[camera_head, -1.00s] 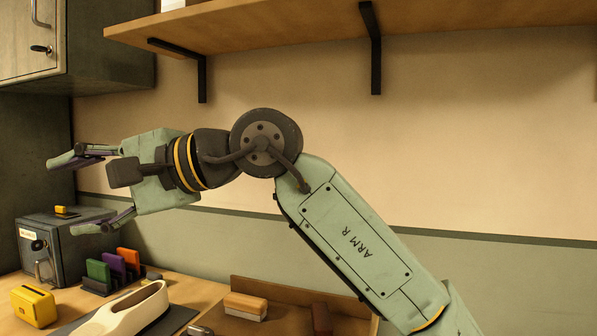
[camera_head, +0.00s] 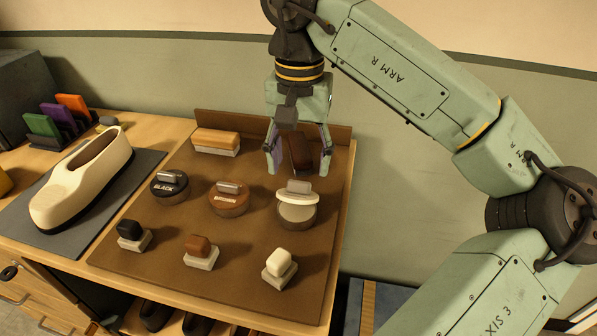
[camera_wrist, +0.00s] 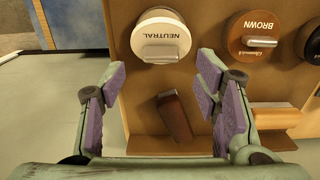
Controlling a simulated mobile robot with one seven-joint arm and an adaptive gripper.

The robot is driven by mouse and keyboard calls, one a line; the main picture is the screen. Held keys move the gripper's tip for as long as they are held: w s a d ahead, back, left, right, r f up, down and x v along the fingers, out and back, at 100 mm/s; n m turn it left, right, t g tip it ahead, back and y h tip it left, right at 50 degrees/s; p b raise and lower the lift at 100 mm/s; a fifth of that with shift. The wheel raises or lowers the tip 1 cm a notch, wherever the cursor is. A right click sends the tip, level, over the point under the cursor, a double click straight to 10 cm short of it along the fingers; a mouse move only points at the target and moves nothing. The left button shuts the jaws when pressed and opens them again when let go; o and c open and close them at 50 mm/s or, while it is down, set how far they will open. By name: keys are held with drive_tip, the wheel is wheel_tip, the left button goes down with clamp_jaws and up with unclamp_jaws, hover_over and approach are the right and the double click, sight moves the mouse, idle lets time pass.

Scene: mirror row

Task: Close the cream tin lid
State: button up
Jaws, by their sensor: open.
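The cream tin (camera_head: 297,222) stands at the right of the middle row on a brown mat. Its pale lid (camera_head: 296,196) with a grey handle looks raised above the tin, with a pale round surface showing below its front edge. In the wrist view the lid (camera_wrist: 160,24), marked NEUTRAL, is at the top, beyond my fingertips; the tin's body is mostly hidden there. My gripper (camera_head: 298,162) is open and empty, pointing down behind the tin at the back of the mat. Its two fingers also show in the wrist view (camera_wrist: 162,78), spread apart and not touching the lid.
A dark brown brush (camera_head: 298,152) lies below my gripper, near the raised back edge. Black (camera_head: 170,192) and brown (camera_head: 229,206) tins stand left of the cream tin. Small daubers (camera_head: 281,270) line the front. A white shoe (camera_head: 70,195) sits on the left.

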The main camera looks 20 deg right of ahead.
sight(299, 181)
drive_tip(key=shift+f, duration=2.1)
drive_tip(key=shift+c, duration=0.2)
clamp_jaws()
